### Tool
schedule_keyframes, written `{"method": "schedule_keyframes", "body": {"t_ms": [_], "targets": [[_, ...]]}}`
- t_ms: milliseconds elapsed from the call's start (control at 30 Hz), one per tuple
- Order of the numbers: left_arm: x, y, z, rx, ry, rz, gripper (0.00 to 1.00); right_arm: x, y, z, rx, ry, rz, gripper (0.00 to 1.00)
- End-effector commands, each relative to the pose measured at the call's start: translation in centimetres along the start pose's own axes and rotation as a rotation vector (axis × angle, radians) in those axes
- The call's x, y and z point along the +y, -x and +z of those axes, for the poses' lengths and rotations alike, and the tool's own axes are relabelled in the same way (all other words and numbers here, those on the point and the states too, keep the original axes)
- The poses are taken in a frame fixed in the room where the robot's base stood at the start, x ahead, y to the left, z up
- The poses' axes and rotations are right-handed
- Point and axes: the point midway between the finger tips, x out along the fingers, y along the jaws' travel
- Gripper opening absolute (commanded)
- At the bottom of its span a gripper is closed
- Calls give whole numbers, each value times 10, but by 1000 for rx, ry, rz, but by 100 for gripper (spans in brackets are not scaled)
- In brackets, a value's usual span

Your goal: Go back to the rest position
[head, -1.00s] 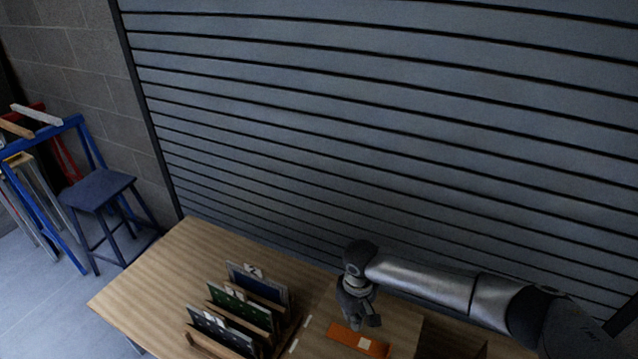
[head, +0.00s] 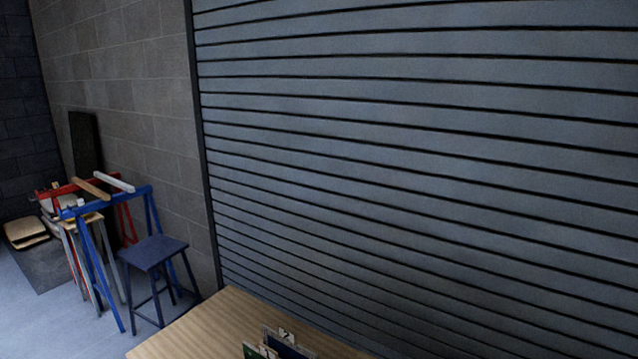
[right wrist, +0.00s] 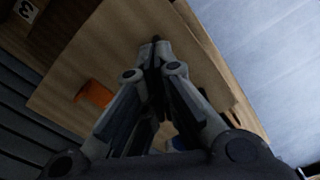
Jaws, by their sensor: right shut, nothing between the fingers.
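My right gripper (right wrist: 156,42) is shut and empty in the right wrist view, with its fingertips together above the wooden table (right wrist: 70,75). Neither gripper shows in the head view now. The mosaic panels (head: 288,346) stand in their rack at the bottom edge of the head view, mostly cut off; a card marked 2 (head: 286,335) tops one of them. An orange piece (right wrist: 94,94) lies on the wood at the left of the right wrist view. A card marked 3 (right wrist: 27,10) shows at that view's top left corner.
The table (head: 200,335) fills the bottom of the head view, its left part bare. A blue stool (head: 153,252) and blue trestles (head: 152,205) stand on the floor at left. A grey slatted shutter (head: 420,170) rises behind the table.

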Motion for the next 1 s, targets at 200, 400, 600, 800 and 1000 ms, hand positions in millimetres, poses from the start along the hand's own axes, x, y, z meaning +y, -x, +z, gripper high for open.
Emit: {"method": "schedule_keyframes", "body": {"t_ms": [200,400,600,800,1000], "targets": [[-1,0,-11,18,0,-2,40,-38,-7,8,25,61,-49,0],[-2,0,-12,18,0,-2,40,-81,-9,18,69,119,-106,0],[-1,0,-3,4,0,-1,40,-132,-3,35,151,163,-181,0],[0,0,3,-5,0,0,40,-163,18,60,277,129,-230,0],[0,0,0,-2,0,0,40,-145,37,101,359,-1,-189,0]]}}
